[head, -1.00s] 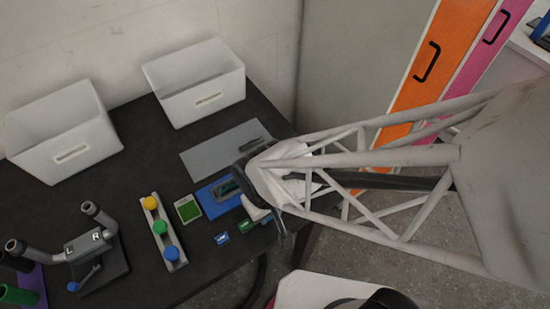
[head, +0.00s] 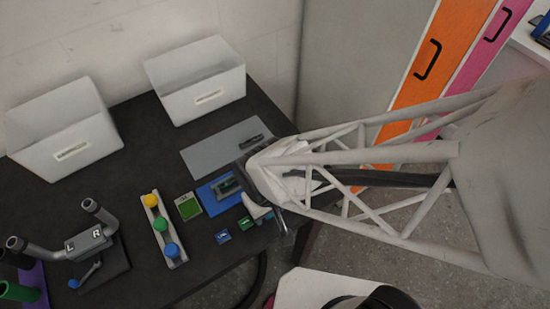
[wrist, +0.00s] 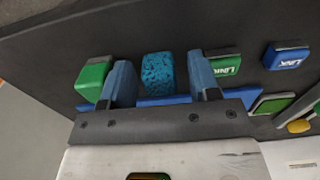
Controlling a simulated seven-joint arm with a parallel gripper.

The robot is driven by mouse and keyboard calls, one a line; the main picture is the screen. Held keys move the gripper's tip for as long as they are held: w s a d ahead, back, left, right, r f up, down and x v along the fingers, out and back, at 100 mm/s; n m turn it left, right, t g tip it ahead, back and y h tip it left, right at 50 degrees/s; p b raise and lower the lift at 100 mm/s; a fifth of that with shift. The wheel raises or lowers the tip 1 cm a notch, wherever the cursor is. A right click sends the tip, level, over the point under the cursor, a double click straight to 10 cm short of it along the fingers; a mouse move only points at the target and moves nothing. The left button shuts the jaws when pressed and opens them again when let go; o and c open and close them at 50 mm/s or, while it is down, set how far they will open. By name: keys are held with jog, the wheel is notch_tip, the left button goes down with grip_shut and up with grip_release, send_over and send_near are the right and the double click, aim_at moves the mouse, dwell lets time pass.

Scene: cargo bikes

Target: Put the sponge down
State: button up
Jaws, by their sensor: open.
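The blue speckled sponge (wrist: 158,72) shows in the wrist view between the two fingers of my gripper (wrist: 159,80). The fingers are open, with a visible gap on each side of the sponge. The sponge stands at the edge of a blue mat (wrist: 152,101); whether it rests fully on the surface is hard to tell. In the head view, my gripper (head: 268,208) is low over the right end of the black table and hides the sponge. The blue mat (head: 208,203) partly shows there, left of my gripper.
A green block (wrist: 92,78) is close outside one finger. A green box (head: 245,223), a blue box (head: 222,236), a green pad (head: 189,206) and a strip with coloured knobs (head: 163,230) lie nearby. White bins (head: 205,100) stand behind. A grey mat (head: 210,151) has free room.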

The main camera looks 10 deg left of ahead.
notch_tip(320, 180, up, 12)
dwell(0.6)
jog(key=shift+r, duration=0.1)
dwell(0.8)
jog(key=w+d+r+m+t, duration=0.1)
jog(key=w+d+r+m, duration=0.1)
jog(key=d, duration=0.7)
jog(key=w+d+r+m, duration=0.2)
jog(key=d+r+m, duration=0.2)
jog(key=d+r, duration=0.2)
jog(key=w+d+r+m+t, duration=0.1)
jog(key=w+d+r+m, duration=0.2)
jog(key=d, duration=0.8)
jog(key=shift+d+r+t, duration=0.3)
jog(key=shift+d+r, duration=0.05)
jog(key=shift+r, duration=0.65)
